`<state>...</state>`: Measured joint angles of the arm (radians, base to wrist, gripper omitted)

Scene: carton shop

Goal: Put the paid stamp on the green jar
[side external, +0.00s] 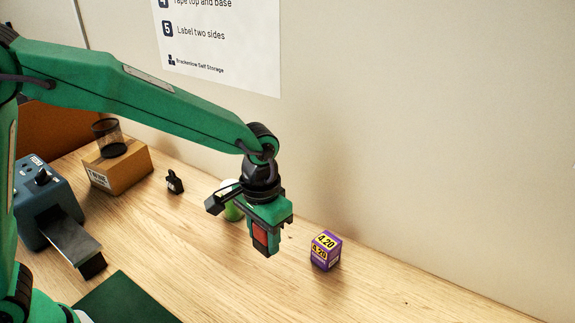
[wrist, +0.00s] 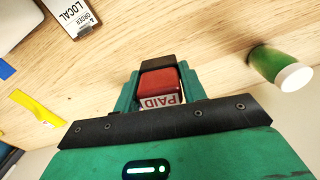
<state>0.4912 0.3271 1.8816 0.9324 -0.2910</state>
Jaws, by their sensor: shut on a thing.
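My gripper (side external: 267,248) is shut on the paid stamp (side external: 260,232), a red block held above the table. In the wrist view the stamp (wrist: 160,84) sits between the jaws, with a white label reading PAID. The green jar (side external: 232,212) stands on the table behind my gripper in the side view, partly hidden by it. In the wrist view the jar (wrist: 266,62), green with a white end, is to the right of the jaws and apart from the stamp.
A purple price cube (side external: 325,251) stands to the right. A small black stamp-like object (side external: 174,182), a cardboard box (side external: 118,168) with a black mesh cup (side external: 108,137), and a blue machine (side external: 45,200) are to the left. A green mat (side external: 125,301) lies in front. The wall bounds the back.

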